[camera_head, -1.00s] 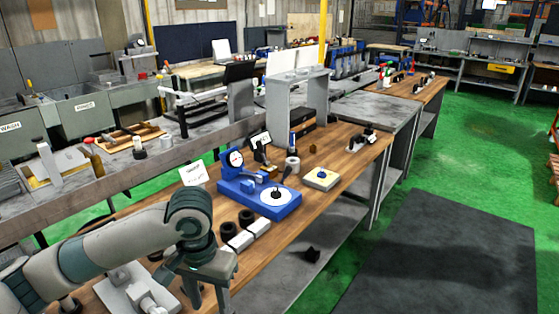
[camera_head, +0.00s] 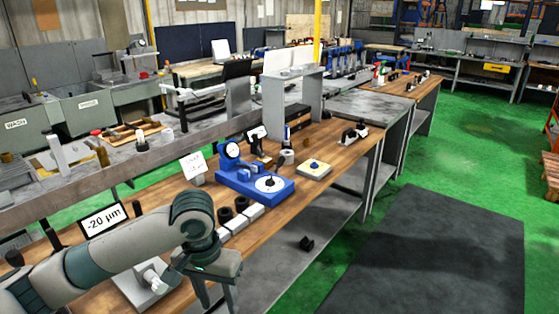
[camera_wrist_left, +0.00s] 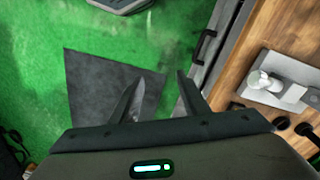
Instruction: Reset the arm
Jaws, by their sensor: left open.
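My left arm comes in from the lower left in the head view. My left gripper (camera_head: 217,291) points down in front of the wooden workbench's (camera_head: 340,150) near edge, close to a grey fixture (camera_head: 146,284). In the left wrist view the two fingers (camera_wrist_left: 158,97) are spread apart with nothing between them. Green floor and a dark mat (camera_wrist_left: 95,90) lie below them. My right gripper is in neither view.
A small black part (camera_head: 306,243) lies on the lower shelf. The dark floor mat (camera_head: 435,250) is clear.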

